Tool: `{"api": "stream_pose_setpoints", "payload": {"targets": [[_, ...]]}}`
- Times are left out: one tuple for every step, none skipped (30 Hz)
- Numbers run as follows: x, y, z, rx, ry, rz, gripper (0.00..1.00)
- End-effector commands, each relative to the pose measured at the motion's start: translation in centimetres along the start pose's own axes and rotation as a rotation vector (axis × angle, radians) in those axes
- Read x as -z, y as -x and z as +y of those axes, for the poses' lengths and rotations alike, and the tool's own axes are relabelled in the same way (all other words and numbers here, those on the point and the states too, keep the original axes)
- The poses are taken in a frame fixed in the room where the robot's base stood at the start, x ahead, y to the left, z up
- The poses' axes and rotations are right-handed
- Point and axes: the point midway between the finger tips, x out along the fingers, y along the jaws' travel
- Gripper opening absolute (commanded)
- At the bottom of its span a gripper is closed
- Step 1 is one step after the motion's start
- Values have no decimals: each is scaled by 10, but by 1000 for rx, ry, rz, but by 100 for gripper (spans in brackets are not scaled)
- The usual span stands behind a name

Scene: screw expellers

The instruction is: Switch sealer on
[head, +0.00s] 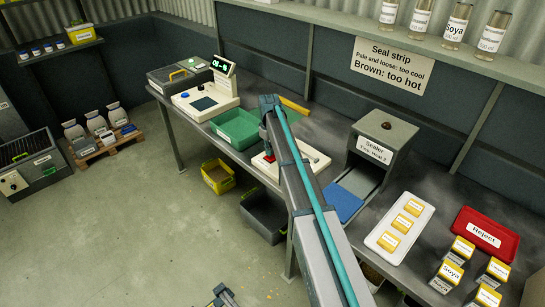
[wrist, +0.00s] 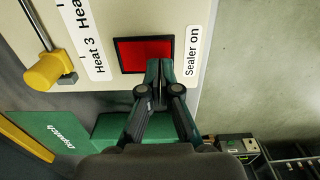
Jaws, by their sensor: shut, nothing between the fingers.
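The red switch (wrist: 145,52) sits on a cream panel (wrist: 190,12) in the wrist view, next to a white label (wrist: 192,50) reading "Sealer on". My gripper (wrist: 160,75) is shut and empty, its tips at the switch's lower right edge; I cannot tell whether they touch it. In the head view my gripper (head: 267,140) is above the panel (head: 316,158), and a bit of the red switch (head: 270,158) shows beside my arm. The grey sealer (head: 388,145), labelled "Sealer Tray, Heat 2", stands to the right.
A lever with a yellow knob (wrist: 45,72) lies beside the "Heat 3" label (wrist: 95,45). A green tray (head: 236,127) stands left of the panel. A blue mat (head: 343,202), a white tray (head: 380,240) and a red reject tray (head: 487,228) are to the right.

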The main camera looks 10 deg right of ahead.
Motion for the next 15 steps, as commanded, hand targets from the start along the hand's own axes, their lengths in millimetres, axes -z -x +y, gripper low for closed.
{"api": "stream_pose_setpoints", "payload": {"targets": [[0,-1,0,0,0,0,0],[0,-2,0,0,0,0,0],[0,-2,0,0,0,0,0],[0,-2,0,0,0,0,0],[0,-3,0,0,0,0,0],[0,-3,0,0,0,0,0],[0,-4,0,0,0,0,0],[0,-4,0,0,0,0,0],[0,-5,0,0,0,0,0],[0,-5,0,0,0,0,0],[0,-6,0,0,0,0,0],[0,-6,0,0,0,0,0],[0,-6,0,0,0,0,0],[0,-7,0,0,0,0,0],[0,-7,0,0,0,0,0]]}}
